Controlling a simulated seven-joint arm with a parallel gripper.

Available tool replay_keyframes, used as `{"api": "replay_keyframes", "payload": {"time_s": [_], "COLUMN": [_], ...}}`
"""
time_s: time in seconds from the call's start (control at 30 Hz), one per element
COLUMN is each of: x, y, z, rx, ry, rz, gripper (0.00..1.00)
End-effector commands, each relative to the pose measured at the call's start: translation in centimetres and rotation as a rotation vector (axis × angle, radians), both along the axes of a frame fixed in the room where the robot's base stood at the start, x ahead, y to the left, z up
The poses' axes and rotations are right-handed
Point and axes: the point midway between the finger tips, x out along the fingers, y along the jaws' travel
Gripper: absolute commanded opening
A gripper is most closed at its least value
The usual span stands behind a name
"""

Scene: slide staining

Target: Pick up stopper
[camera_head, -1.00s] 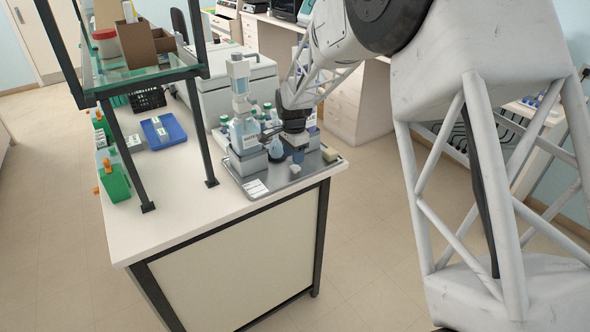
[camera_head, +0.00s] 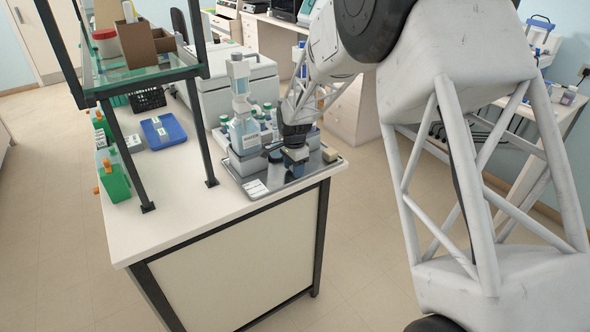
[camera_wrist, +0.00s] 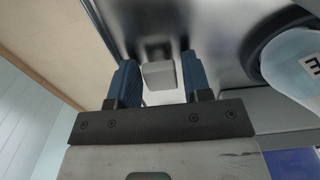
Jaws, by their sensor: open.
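A small pale grey piece (camera_wrist: 159,75), which looks like the stopper, sits on the shiny metal tray (camera_wrist: 218,62) in the wrist view. My gripper (camera_wrist: 159,68) is open, with one blue finger on each side of this piece. A gap shows on both sides, so the fingers do not appear to press on it. In the head view my gripper (camera_head: 295,163) is low over the front right part of the tray (camera_head: 255,194). It hides the stopper there.
A round flask with a label (camera_wrist: 295,65) stands close to the right finger in the wrist view. In the head view a tall bottle (camera_head: 243,130) stands left of my gripper and a beige block (camera_head: 329,154) to its right. The bench front (camera_head: 190,205) is clear.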

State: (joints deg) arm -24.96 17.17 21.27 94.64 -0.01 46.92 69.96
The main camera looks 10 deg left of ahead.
Motion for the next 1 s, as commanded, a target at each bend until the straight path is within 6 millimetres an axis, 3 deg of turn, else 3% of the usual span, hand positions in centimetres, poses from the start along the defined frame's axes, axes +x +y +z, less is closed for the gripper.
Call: {"api": "replay_keyframes", "payload": {"time_s": [0.33,0.57,1.0], "x": [0.01,0.01,0.02], "y": [0.01,0.01,0.01], "z": [0.02,0.03,0.58], "rx": [0.0,0.0,0.0], "ry": [0.0,0.0,0.0], "rz": [0.0,0.0,0.0], "gripper": [0.45,0.09,0.09]}}
